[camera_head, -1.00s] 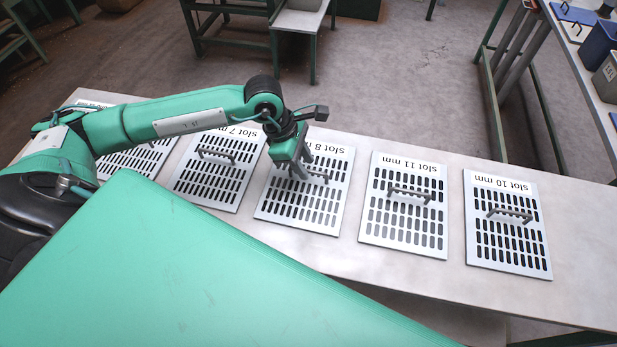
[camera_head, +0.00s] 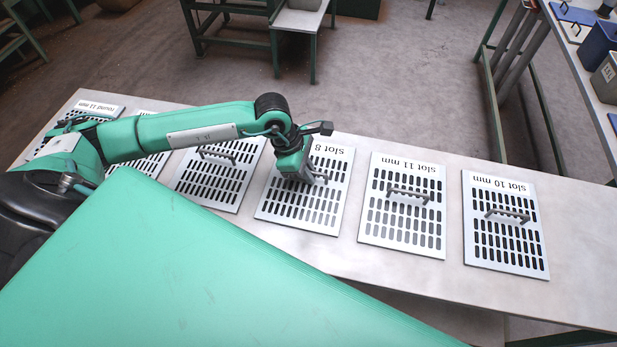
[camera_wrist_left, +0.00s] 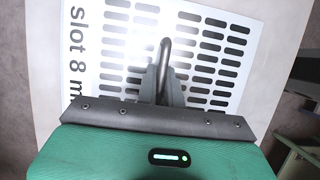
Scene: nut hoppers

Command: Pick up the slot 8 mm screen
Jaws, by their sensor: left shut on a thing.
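The slot 8 mm screen (camera_head: 305,206) is a pale plate with rows of dark slots, lying flat on the table among other screens. Its printed label is partly covered by my arm in the head view. My left gripper (camera_head: 311,176) is over the far part of the plate, shut on the grey bar handle. In the left wrist view the screen (camera_wrist_left: 215,50) fills the upper middle, with its label at the left, and the gripper fingers (camera_wrist_left: 163,80) close on the handle (camera_wrist_left: 165,52). My right gripper is not in view.
The slot 11 mm screen (camera_head: 403,216) and slot 10 mm screen (camera_head: 505,232) lie to the right, another screen (camera_head: 219,178) to the left. The long table (camera_head: 580,265) has bare room at its right end. A green cover-like surface (camera_head: 180,275) fills the front.

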